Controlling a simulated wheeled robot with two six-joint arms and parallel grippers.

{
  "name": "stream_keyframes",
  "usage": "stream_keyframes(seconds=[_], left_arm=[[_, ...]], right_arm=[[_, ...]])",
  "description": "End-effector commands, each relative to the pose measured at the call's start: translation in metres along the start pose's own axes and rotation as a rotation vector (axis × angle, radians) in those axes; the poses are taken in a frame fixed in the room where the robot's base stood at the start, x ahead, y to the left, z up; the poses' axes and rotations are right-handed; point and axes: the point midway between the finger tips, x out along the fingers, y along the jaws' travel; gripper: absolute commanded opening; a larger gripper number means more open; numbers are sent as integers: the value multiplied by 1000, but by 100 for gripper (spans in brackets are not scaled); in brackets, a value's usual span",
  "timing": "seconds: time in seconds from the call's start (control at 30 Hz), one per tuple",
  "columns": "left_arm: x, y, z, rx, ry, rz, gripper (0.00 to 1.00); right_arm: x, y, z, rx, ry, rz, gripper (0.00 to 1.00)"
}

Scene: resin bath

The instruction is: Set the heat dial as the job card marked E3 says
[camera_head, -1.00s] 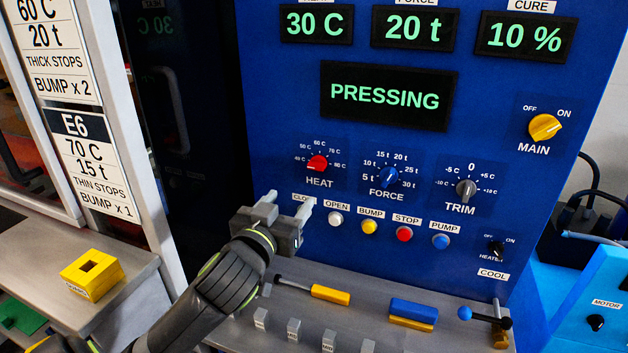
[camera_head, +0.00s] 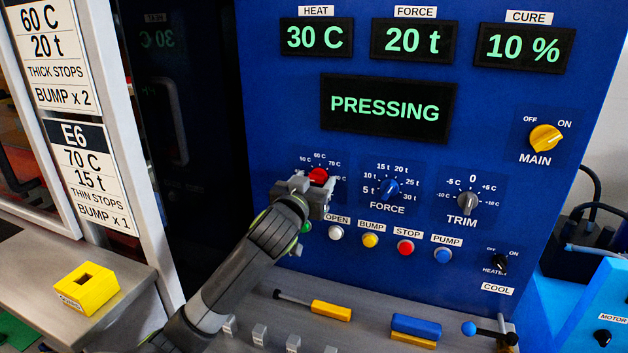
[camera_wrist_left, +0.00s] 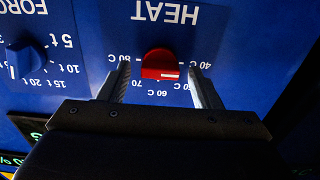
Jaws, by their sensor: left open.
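The red heat dial (camera_head: 318,175) sits on the blue panel, partly hidden by my left gripper (camera_head: 313,187). In the left wrist view, upside down, the dial (camera_wrist_left: 160,64) lies between the two open fingers of the gripper (camera_wrist_left: 159,82), with a gap on each side. Its white mark lies toward the 40 C side. The heat display (camera_head: 317,37) reads 30 C. A job card marked E6 (camera_head: 90,175) reads 70 C, 15 t, thin stops, bump x 1. A card above it (camera_head: 50,60) reads 60 C, 20 t; its heading is cut off. No E3 heading shows.
The blue force dial (camera_head: 388,189) and grey trim dial (camera_head: 467,202) are right of the heat dial. Several push buttons, including the white open button (camera_head: 336,232), run below. A yellow block (camera_head: 87,288) stands on the left ledge. Tools lie on the lower shelf.

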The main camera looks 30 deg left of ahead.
Motion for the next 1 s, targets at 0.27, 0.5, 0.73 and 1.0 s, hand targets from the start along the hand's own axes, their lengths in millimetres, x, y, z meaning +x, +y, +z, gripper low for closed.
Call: stream_keyframes(seconds=[0.27, 0.5, 0.73, 1.0], left_arm=[[6, 0, 0, -1, 0, 0, 58], [6, 0, 0, -1, 0, 0, 44], [6, 0, 0, -1, 0, 0, 14], [6, 0, -1, 25, -1, 1, 14]], right_arm=[[-1, 0, 0, 0, 0, 0, 0], [-1, 0, 0, 0, 0, 0, 0], [-1, 0, 0, 0, -1, 0, 0], [-4, 0, 0, 0, -1, 0, 0]])
